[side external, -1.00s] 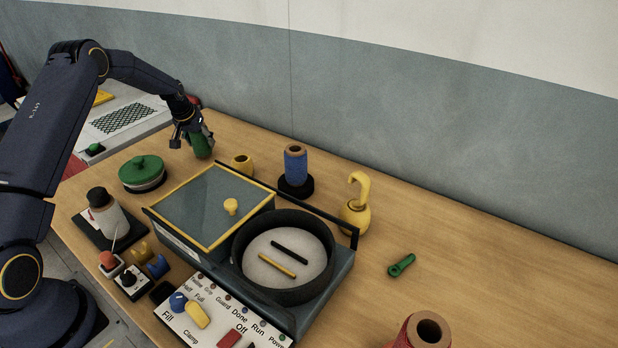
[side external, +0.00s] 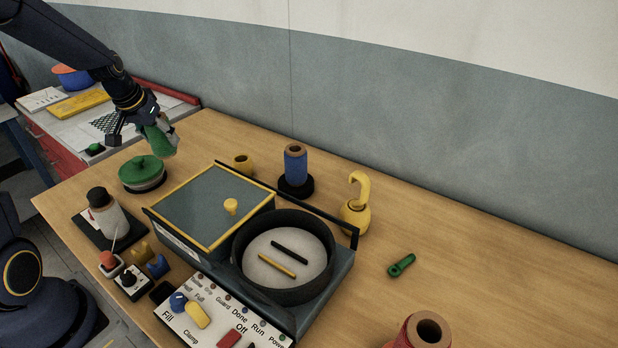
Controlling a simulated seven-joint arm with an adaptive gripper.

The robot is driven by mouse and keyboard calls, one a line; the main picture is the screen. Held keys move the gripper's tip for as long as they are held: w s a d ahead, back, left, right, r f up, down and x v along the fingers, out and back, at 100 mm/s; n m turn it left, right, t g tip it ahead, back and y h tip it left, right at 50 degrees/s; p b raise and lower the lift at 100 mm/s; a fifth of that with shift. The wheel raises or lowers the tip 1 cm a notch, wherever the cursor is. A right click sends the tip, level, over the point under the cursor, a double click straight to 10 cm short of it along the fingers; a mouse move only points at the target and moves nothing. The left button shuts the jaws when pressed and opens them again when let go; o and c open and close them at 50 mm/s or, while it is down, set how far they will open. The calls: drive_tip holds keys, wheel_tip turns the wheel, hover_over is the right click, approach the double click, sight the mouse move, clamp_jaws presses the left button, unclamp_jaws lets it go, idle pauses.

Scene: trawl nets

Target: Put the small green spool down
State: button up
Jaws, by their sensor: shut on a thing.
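The small green spool (side external: 158,140) is in my gripper (side external: 146,134) at the upper left of the side external view. My gripper is shut on it. The spool is tilted and appears raised above the back left part of the wooden table (side external: 480,230). Part of the spool is hidden by the gripper's fingers.
A green-lidded round pot (side external: 141,171) stands just below the gripper in the picture. A yellow cup (side external: 242,164), a blue spool on a black base (side external: 295,168) and a yellow-framed machine (side external: 205,205) stand to the right. A side bench (side external: 75,105) lies behind left. The table's right is mostly clear.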

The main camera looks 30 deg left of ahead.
drive_tip(key=s+d+m+h, duration=0.1)
drive_tip(key=s+d+m, duration=0.2)
drive_tip(key=s+d, duration=0.55)
drive_tip(key=shift+t, duration=0.3)
drive_tip(key=w+a+f, duration=0.2)
drive_tip(key=w+f, duration=0.1)
drive_tip(key=w+a+f, duration=0.2)
drive_tip(key=w+f, duration=0.1)
drive_tip(key=w, duration=0.1)
drive_tip(key=w+a+f, duration=0.2)
drive_tip(key=w+f, duration=0.1)
drive_tip(key=w, duration=0.1)
drive_tip(key=shift+a+f, duration=0.1)
drive_tip(key=shift+f, duration=0.3)
drive_tip(key=shift+w+a+f, duration=0.1)
drive_tip(key=shift+w+f, duration=0.05)
drive_tip(key=shift+f, duration=0.75)
drive_tip(key=shift+w+f, duration=0.1)
drive_tip(key=shift+f, duration=0.8)
drive_tip(key=shift+f, duration=0.1)
drive_tip(key=o, duration=1.2)
drive_tip(key=shift+o, duration=0.2)
